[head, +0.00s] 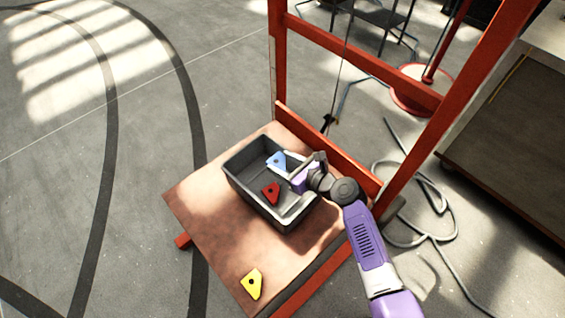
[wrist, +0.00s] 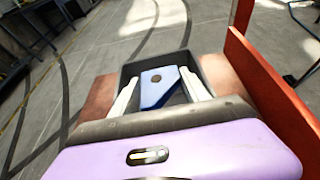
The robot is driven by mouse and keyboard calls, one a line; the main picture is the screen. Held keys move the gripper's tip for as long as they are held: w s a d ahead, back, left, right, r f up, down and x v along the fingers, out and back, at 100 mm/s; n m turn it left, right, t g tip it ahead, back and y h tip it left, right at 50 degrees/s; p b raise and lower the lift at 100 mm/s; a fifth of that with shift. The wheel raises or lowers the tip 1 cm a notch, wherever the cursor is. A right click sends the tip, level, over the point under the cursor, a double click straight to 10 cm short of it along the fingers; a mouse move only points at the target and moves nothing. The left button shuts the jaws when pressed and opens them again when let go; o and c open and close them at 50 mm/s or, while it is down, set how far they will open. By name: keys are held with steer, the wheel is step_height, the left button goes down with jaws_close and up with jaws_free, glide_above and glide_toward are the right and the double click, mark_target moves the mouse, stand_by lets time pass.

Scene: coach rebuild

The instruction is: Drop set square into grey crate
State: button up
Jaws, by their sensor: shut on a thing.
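A blue set square (head: 276,161) with a round hole is at the tips of my gripper (head: 287,164), which is shut on it. In the wrist view the blue set square (wrist: 160,88) shows between the two pale fingers (wrist: 158,95), over the inside of the grey crate (wrist: 128,72). The grey crate (head: 240,187) is an open box on the brown tabletop. I cannot tell how far the blue piece is above the crate floor. The palm hides the near part of the crate in the wrist view.
A red set square (head: 270,192) shows inside the crate. A yellow one (head: 252,284) lies on the tabletop (head: 205,205) near its front corner. A red frame (head: 335,150) rises along the table's right side, close to my arm. Cables (head: 425,190) lie on the floor.

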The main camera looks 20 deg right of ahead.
steer(key=o, duration=1.5)
steer(key=shift+s, duration=0.1)
steer(key=v, duration=0.7)
steer(key=shift+s+d+r+p, duration=0.15)
steer(key=shift+s+p, duration=0.1)
steer(key=shift+p, duration=0.15)
